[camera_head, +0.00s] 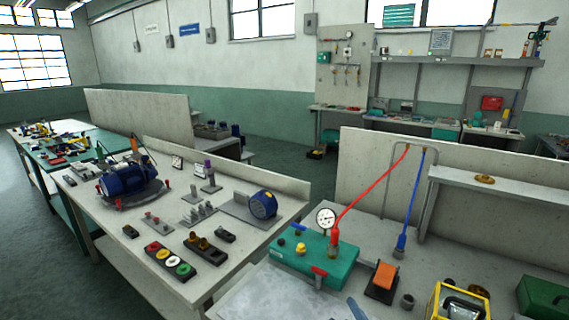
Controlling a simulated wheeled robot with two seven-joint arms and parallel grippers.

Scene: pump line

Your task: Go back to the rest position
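Neither of my grippers shows in the head view, and I see no part of my arms clearly. A workbench (205,275) on the left holds a blue pump (128,180) on a dark base. A second bench (270,300) at the lower right carries a teal box (315,261) with a round gauge (325,218). A red hose (370,192) and a blue hose (413,195) hang down there from a grey frame.
The left bench also holds a blue round device (263,205) and a strip with coloured rings (170,261). An orange block (385,276) and a yellow case (457,303) sit at the lower right. Open floor (50,270) lies at the lower left.

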